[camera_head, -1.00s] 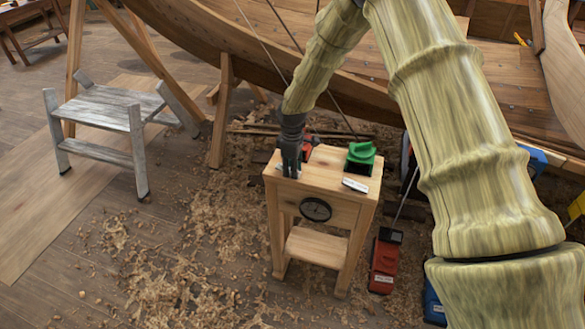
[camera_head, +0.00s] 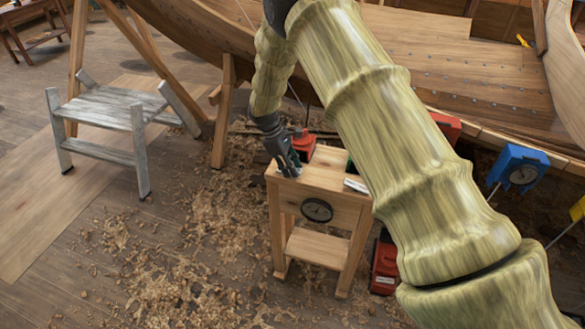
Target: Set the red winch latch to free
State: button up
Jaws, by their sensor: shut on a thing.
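The red winch (camera_head: 304,143) is partly visible on top of the wooden stand (camera_head: 328,160), at its left back corner, behind my gripper. Its latch is too small and too covered to make out, so its setting cannot be read. My gripper (camera_head: 292,168) reaches down from the upper left, tilted, at the left part of the stand top. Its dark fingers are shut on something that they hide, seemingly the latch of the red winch.
A sliver of a green winch (camera_head: 350,166) shows beside my arm, which covers the stand's right side. A white label (camera_head: 356,185) lies on the top. A grey bench (camera_head: 105,115) stands left; the hull rises behind.

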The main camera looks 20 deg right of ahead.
jog(key=shift+w+a+g+h, duration=0.1)
jog(key=shift+g+h, duration=0.2)
jog(key=shift+h, duration=0.2)
jog(key=o, duration=1)
jog(key=v, duration=1.2)
